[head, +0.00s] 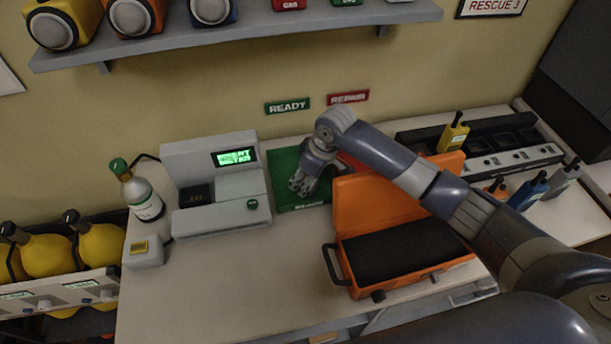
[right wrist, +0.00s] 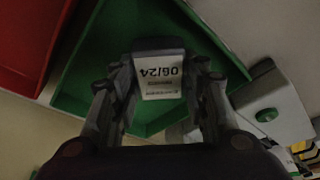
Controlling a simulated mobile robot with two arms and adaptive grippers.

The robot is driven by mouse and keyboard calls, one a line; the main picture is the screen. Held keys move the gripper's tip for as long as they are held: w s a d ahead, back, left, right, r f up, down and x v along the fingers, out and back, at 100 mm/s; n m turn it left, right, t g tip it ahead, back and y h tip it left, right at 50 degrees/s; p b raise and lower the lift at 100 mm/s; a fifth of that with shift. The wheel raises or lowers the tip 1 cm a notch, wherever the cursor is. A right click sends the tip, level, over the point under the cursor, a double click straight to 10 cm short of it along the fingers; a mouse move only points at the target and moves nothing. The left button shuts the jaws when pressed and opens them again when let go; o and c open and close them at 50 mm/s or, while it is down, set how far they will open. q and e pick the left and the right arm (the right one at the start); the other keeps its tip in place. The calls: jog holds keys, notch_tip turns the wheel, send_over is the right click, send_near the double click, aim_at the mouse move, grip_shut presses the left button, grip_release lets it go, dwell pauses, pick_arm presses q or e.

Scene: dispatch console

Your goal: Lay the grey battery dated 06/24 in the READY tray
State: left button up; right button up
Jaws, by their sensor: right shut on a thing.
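The grey battery (right wrist: 160,75) shows in the right wrist view with a white label that reads 06/24 upside down. My right gripper (right wrist: 158,88) is shut on it, with one finger on each side. The green READY tray (head: 285,172) is on the table under the READY sign, and it also fills much of the right wrist view (right wrist: 107,45). In the head view my right gripper (head: 303,184) is over this tray and hides the battery. I cannot tell whether the battery touches the tray floor. My left gripper is not in view.
A red tray (right wrist: 25,40) lies beside the green one, mostly behind the open orange case (head: 375,205). A grey tester (head: 215,185) with a lit screen stands left of the green tray. A radio rack (head: 500,158) is at right. The front left tabletop is clear.

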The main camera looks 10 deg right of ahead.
jog(key=shift+f, duration=0.1)
jog(key=o, duration=1.1)
jog(key=shift+o, duration=0.2)
jog(key=b+v, duration=0.2)
jog(key=v, duration=1)
